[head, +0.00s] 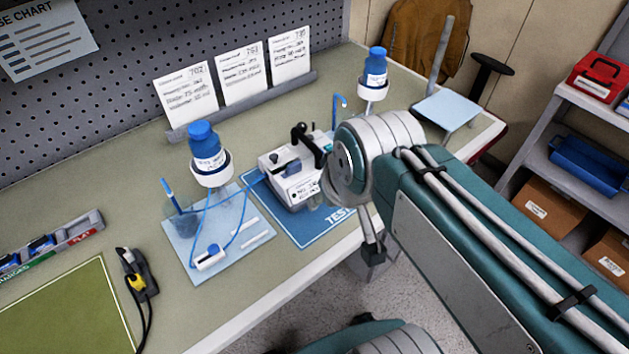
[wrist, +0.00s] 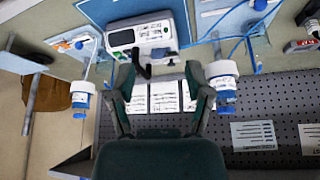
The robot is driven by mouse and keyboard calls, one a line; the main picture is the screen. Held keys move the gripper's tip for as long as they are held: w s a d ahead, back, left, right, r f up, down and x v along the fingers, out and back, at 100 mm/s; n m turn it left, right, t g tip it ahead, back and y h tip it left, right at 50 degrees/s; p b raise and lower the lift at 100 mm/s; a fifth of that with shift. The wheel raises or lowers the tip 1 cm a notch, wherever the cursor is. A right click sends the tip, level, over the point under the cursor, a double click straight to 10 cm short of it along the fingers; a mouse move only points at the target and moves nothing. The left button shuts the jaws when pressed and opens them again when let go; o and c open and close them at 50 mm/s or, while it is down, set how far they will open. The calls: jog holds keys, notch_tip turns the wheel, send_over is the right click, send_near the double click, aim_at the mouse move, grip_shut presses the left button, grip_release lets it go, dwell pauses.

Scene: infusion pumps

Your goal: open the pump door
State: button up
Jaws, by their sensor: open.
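The white infusion pump (head: 284,183) stands on a blue mat (head: 310,228) marked TEST, partly hidden by my arm. It has a blue-grey block (head: 293,167) on top and a black handle-like part (head: 303,136) at its back. In the wrist view the pump (wrist: 165,33), with a dark display, is upside down beyond my fingertips. The black part (wrist: 138,64) shows near the left fingertip; I cannot tell if they touch. My gripper (wrist: 165,78) is open, with nothing visible held between the fingers. I cannot tell how the pump door stands.
A blue bottle (head: 205,150) in a white holder stands left of the pump, with blue tubing on a pale board (head: 180,225). Another bottle (head: 376,70) stands behind. White cards (head: 240,75) lean on a rail before the pegboard. Shelves (head: 590,100) are at right.

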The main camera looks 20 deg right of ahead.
jog(key=w+a+n+g+y, duration=0.1)
jog(key=w+n, duration=0.1)
jog(key=w, duration=0.8)
jog(key=n+y, duration=0.1)
jog(key=n, duration=0.2)
send_near(274, 155)
jog(key=shift+g, duration=0.3)
jog(key=x, duration=0.9)
jog(key=shift+w+a+f, duration=0.15)
jog(key=shift+w+f, duration=0.05)
jog(key=shift+w, duration=0.15)
grip_shut()
